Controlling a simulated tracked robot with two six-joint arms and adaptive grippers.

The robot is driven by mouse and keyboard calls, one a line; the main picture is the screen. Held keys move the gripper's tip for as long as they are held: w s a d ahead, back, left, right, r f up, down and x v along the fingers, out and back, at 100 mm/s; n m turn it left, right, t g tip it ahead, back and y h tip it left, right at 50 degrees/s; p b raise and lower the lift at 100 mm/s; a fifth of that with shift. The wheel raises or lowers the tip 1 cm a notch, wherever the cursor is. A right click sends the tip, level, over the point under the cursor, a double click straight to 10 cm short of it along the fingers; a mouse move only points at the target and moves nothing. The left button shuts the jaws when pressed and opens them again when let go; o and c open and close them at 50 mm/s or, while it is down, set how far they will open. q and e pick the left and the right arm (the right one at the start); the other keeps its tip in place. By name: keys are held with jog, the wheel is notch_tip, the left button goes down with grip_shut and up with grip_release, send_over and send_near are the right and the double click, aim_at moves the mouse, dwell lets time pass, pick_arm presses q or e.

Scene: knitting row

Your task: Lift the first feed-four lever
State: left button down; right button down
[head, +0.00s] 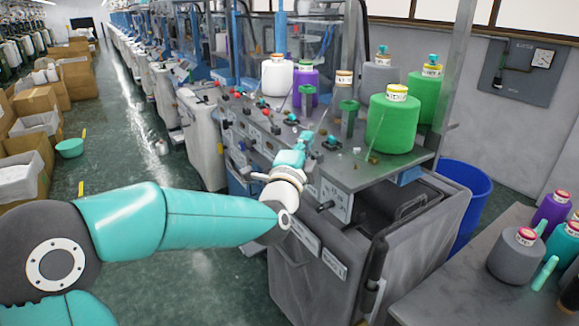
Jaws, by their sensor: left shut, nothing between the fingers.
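My left gripper (301,144) is at the front edge of the nearest knitting machine's sloping top (345,170), its teal fingers shut with nothing between them. The fingers point away from me, among small knobs and levers. A dark lever or knob (331,142) stands just right of the fingertips; I cannot tell whether they touch. Another dark-handled control (325,207) sticks out of the front panel below. Which of these is the first feed-four lever I cannot tell; part of the panel is hidden behind my gripper and wrist. My right gripper is not in view.
Yarn cones stand on the top, including a large green cone (392,122) and a white cone (277,76). A blue bin (465,205) is behind right. A grey table (455,275) with several cones is at lower right. The green floor at left is open beside cardboard boxes (35,100).

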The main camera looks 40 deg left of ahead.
pick_arm(q)
jog(key=s+d+r+b, duration=0.1)
jog(key=s+d+r, duration=0.1)
jog(key=s, duration=1)
jog(key=shift+d, duration=0.75)
jog(key=w+d+f+n+g+h, duration=0.1)
jog(key=d+f+n+g+h, duration=0.15)
jog(key=f, duration=0.95)
jog(key=w+d+f+n+g+h, duration=0.1)
jog(key=d+f+g+h, duration=0.2)
jog(key=f, duration=0.9)
jog(key=w+d+f+n+g+h, duration=0.1)
jog(key=d+f+n+g+h, duration=0.3)
jog(key=f, duration=0.8)
jog(key=s+d+f+n+g, duration=0.3)
jog(key=s+d+f+g, duration=0.1)
jog(key=s+f, duration=0.6)
jog(key=s+d+f+n+g, duration=0.4)
jog(key=s+f+g, duration=0.1)
jog(key=s+f, duration=0.6)
jog(key=shift+s+d+f, duration=0.15)
jog(key=shift+s+f, duration=0.15)
jog(key=shift+f, duration=0.65)
